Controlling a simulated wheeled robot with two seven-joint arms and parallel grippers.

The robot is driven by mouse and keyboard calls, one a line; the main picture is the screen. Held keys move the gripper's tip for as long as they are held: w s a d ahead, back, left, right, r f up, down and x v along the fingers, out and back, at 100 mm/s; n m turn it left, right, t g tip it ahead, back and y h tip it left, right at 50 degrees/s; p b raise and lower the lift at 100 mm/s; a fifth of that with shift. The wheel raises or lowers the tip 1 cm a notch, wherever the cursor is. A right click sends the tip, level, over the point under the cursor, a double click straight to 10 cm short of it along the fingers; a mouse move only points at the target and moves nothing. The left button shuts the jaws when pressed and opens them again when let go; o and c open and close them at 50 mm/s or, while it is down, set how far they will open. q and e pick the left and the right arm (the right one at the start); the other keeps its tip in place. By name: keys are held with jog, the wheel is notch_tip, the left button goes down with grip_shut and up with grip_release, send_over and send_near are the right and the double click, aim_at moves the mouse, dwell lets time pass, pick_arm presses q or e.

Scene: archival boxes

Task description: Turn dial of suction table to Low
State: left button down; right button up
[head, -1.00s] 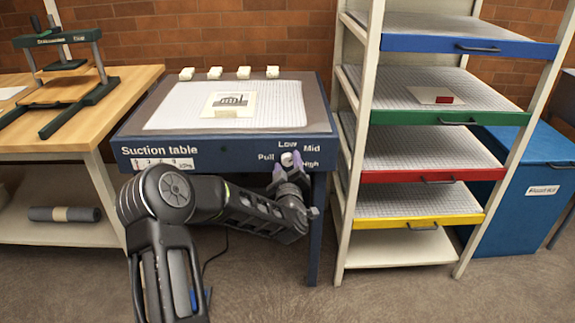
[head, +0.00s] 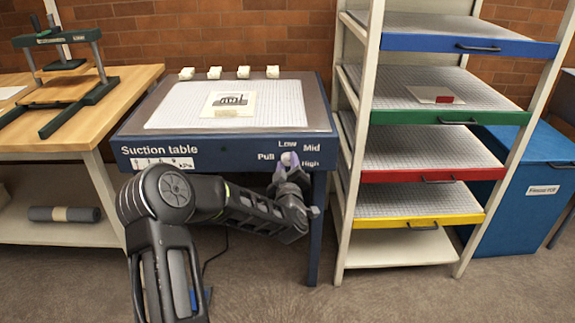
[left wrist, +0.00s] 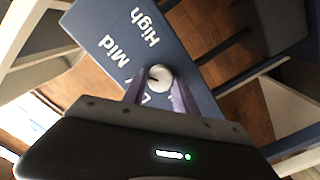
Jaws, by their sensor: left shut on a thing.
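The suction table (head: 222,155) has a dark blue front panel with a small white dial (head: 290,159) at its right end. Labels Pull, Low, Mid and High surround the dial. My left gripper (head: 288,163) reaches the dial from in front, its purple fingers shut on it. In the left wrist view the dial (left wrist: 159,76) sits between the fingertips. A dark mark on its face lies toward the label beside Mid, seemingly Low, which a finger partly hides. Mid and High read clearly there. My right gripper is not in view.
On the table top lie a printed sheet (head: 229,104) and several small white blocks (head: 215,72). A rack (head: 362,150) with coloured trays stands close on the right. A wooden bench (head: 120,85) with a press stands on the left.

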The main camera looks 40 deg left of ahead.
pick_arm(q)
jog(key=shift+f+n+b, duration=0.1)
jog(key=shift+n+b, duration=1.15)
jog(key=shift+n, duration=0.05)
jog(key=n+b, duration=0.6)
jog(key=b, duration=0.1)
jog(key=shift+f+n, duration=0.2)
jog(key=shift+n, duration=0.2)
jog(key=shift+r+n+b, duration=0.2)
jog(key=shift+n+b, duration=0.9)
jog(key=shift+b, duration=0.2)
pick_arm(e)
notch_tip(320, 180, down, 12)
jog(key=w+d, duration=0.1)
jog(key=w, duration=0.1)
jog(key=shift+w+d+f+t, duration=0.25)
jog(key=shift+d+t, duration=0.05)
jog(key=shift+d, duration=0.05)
pick_arm(q)
jog(key=c, duration=1)
grip_release()
jog(key=shift+o, duration=0.2)
